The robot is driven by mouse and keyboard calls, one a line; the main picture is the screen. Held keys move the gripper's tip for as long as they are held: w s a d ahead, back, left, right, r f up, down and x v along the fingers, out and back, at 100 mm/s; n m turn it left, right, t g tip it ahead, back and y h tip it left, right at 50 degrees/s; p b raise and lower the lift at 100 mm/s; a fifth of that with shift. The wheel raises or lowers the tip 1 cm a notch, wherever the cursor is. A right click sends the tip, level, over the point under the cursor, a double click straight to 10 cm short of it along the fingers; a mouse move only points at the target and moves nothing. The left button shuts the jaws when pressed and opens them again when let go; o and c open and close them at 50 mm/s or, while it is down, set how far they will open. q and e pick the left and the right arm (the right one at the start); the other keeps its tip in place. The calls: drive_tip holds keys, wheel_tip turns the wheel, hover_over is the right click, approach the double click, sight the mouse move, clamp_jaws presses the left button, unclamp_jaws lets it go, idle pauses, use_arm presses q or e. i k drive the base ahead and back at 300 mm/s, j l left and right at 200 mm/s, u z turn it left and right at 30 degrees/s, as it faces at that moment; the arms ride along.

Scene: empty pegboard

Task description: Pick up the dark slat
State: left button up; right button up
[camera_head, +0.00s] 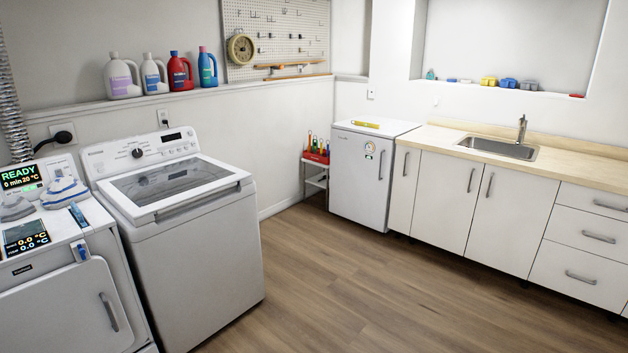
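I cannot make out a dark slat with certainty. Long, thin orange-brown pieces (284,66) lie near the bottom of the pegboard (290,30), by the wall ledge, and are too small to tell apart clearly. Neither of my grippers is in view.
A top-load washer (180,190) and a front-load machine (60,290) stand at left. Several bottles (121,78) line the ledge (90,107). A small white fridge (360,175) and a counter (450,140) with a sink (498,148) stand at right. The wooden floor (350,290) is clear.

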sight(301, 77)
drive_tip(key=i+j, duration=0.15)
drive_tip(key=i, duration=1.05)
drive_tip(key=i+j+u, duration=0.1)
drive_tip(key=i, duration=1.05)
drive_tip(key=i+l+z, duration=0.1)
drive_tip(key=i+z, duration=0.2)
drive_tip(key=i, duration=0.65)
drive_tip(key=i+j+z, duration=0.25)
drive_tip(key=i, duration=0.75)
drive_tip(key=i+j+u, duration=0.25)
drive_tip(key=i+u, duration=0.15)
drive_tip(key=i, duration=0.55)
drive_tip(key=i+u, duration=0.4)
drive_tip(key=i, duration=0.5)
drive_tip(key=i+j+z, duration=0.1)
drive_tip(key=i, duration=0.35)
drive_tip(key=j, duration=0.1)
